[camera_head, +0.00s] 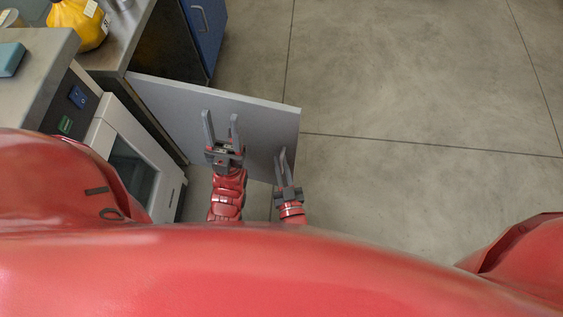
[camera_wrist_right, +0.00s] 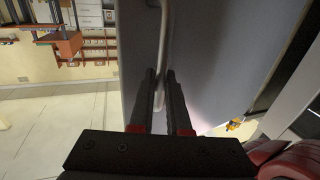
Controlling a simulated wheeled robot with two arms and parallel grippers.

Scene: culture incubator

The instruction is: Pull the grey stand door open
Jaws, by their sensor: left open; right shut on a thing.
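The grey stand door (camera_head: 165,105) stands swung out from the bench, its broad face toward my arms in the head view. It also fills the middle of the right wrist view (camera_wrist_right: 225,50). My right gripper (camera_head: 287,153) is at the door's outer end. In the right wrist view its fingers (camera_wrist_right: 161,75) are shut on the pale bar handle (camera_wrist_right: 165,25), which runs up along the door face. My left gripper (camera_head: 221,116) is open, its two fingers apart in front of the door face. Whether it touches the door I cannot tell.
A white incubator (camera_head: 110,118) with a dark window stands left of the door. A yellow container (camera_head: 80,22) sits on the bench top behind it. A blue cabinet (camera_head: 206,35) is beyond the door. The floor (camera_head: 420,90) to the right is clear.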

